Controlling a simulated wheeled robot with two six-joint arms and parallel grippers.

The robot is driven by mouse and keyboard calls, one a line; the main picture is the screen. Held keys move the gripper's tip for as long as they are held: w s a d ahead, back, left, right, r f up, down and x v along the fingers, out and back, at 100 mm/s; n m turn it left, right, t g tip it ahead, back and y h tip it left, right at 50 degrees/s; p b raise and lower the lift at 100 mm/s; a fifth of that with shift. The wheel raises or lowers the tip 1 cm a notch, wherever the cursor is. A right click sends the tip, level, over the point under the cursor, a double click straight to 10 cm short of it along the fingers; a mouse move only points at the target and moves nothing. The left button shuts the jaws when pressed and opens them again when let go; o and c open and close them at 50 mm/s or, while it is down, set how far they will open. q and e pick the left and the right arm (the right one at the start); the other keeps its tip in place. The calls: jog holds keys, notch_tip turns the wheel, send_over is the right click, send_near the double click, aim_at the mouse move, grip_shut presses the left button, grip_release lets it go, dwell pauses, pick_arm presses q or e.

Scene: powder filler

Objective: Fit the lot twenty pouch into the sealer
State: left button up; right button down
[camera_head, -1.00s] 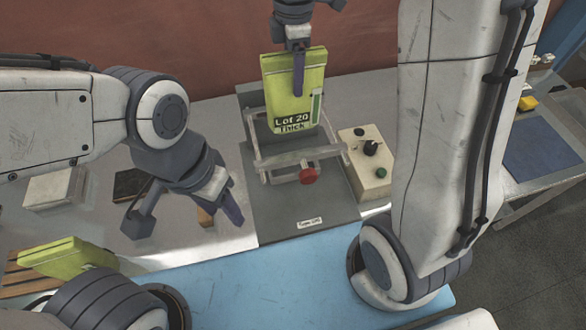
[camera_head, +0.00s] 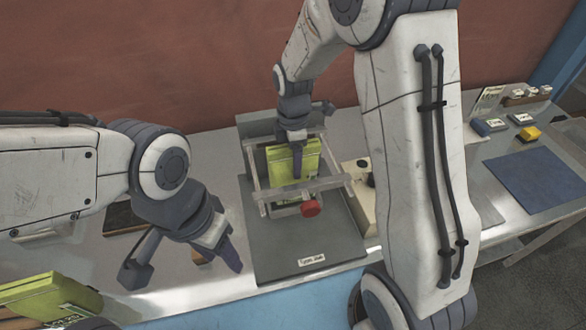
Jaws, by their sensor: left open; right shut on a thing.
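The lot twenty pouch (camera_head: 311,158) is yellow-green and hangs from my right gripper (camera_head: 297,160), which is shut on its upper part. The pouch is within the outline of the sealer's metal frame (camera_head: 262,194), and its lower part and label are hidden behind the front bars. I cannot tell whether it touches the frame. The sealer has a red knob (camera_head: 311,208) at the front and stands on a dark grey base plate (camera_head: 290,247). My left gripper (camera_head: 183,270) is open and empty, left of the base plate above the table.
Another yellow-green pouch (camera_head: 45,297) lies at the lower left. A beige control box (camera_head: 360,190) stands right of the sealer, partly hidden by my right arm. A side table at right holds a blue mat (camera_head: 535,178) and a yellow block (camera_head: 529,134).

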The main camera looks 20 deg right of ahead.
notch_tip(320, 180, down, 3)
jog(key=shift+f+p, duration=0.2)
jog(key=shift+p, duration=0.15)
jog(key=shift+f, duration=0.15)
